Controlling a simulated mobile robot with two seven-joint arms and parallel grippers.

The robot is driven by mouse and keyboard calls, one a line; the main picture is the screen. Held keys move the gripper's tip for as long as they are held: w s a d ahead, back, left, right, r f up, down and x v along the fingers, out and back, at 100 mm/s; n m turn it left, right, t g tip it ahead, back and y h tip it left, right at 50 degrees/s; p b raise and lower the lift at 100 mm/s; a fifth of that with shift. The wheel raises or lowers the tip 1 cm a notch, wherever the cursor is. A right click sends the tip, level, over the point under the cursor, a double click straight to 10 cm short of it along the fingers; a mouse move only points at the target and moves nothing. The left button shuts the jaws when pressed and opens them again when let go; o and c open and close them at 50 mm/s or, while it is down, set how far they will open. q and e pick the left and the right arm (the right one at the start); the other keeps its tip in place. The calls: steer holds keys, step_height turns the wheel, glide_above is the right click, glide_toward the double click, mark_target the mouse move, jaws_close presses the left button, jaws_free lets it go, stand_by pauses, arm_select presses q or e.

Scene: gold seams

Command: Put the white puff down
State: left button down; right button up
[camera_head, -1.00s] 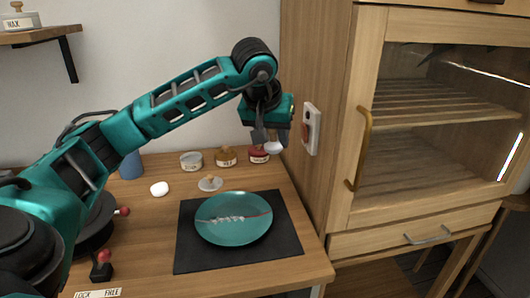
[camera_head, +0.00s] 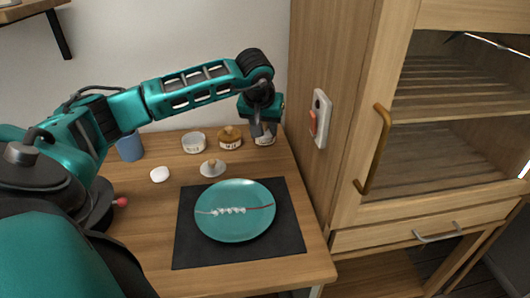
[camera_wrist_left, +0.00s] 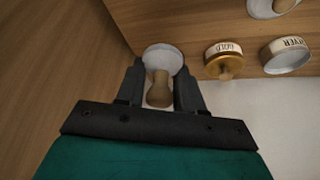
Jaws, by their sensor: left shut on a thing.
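The white puff (camera_wrist_left: 163,60) is a pale round pad with a wooden knob (camera_wrist_left: 158,90). My left gripper (camera_wrist_left: 158,95) is shut on this knob, as the left wrist view shows. In the head view the gripper (camera_head: 263,132) points down at the back right of the table, at the third jar (camera_head: 265,142). The gripper hides most of that jar and the puff. I cannot tell whether the puff touches the jar. My right gripper is not in view.
The gold jar (camera_head: 230,138) and silver jar (camera_head: 194,143) stand just left. A knobbed disc (camera_head: 212,168), white lump (camera_head: 160,174) and blue cup (camera_head: 130,147) are on the table. A teal plate (camera_head: 235,228) with a seam lies on a dark mat (camera_head: 290,238). A wooden cabinet (camera_head: 345,150) stands right.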

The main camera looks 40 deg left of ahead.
arm_select(q)
steer(key=shift+f, duration=3.95)
steer(key=c, duration=0.7)
jaws_free()
steer(key=shift+f, duration=0.1)
steer(key=shift+r, duration=0.25)
steer(key=v, duration=1.1)
steer(key=shift+s+r, duration=0.15)
steer(key=shift+r, duration=0.2)
steer(key=shift+d, duration=0.15)
